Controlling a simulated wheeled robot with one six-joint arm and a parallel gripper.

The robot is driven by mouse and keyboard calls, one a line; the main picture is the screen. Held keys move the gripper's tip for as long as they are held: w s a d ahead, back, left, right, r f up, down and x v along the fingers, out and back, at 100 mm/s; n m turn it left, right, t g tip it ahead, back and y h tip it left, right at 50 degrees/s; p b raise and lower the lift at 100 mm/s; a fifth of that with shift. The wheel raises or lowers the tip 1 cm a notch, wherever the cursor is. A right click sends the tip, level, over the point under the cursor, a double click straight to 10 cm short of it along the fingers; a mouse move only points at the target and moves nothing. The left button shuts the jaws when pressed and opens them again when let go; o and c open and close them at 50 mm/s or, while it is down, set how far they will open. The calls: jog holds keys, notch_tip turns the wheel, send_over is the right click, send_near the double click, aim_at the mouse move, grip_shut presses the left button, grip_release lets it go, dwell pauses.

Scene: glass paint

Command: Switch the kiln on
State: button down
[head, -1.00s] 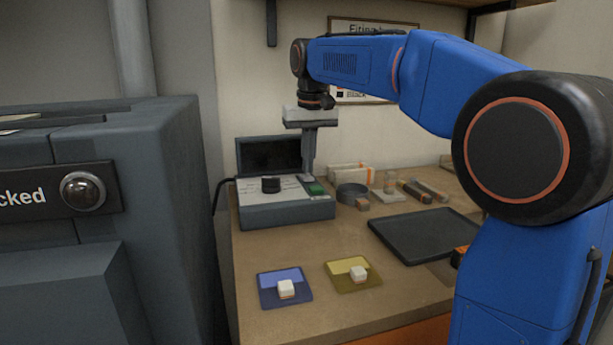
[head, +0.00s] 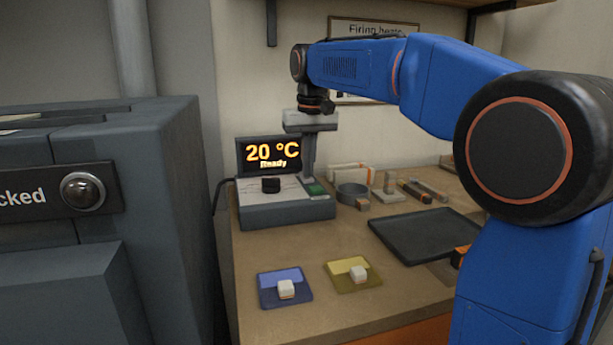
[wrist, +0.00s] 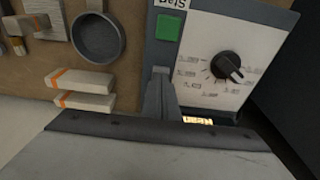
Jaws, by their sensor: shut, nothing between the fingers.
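The kiln's control box (head: 285,212) stands at the back left of the bench. Its display (head: 269,155) is lit and reads "20 °C Ready". A black dial (head: 271,185) sits on its sloped panel, and a green button (head: 315,189) is at the panel's right. In the wrist view the dial (wrist: 227,66) and the green button (wrist: 168,27) both show. My gripper (head: 309,178) is shut and empty, pointing down just behind and beside the green button. In the wrist view its fingertips (wrist: 160,75) are near the button; whether they touch it I cannot tell. The grey kiln (head: 165,230) is at left.
A dark tray (head: 425,236) lies right of the control box. A blue card (head: 270,293) and a yellow card (head: 345,283), each with a white block, lie at the front. A round grey dish (head: 352,193) and small bars stand behind the tray.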

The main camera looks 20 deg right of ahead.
notch_tip(320, 180, up, 7)
dwell(0.9)
dwell(0.4)
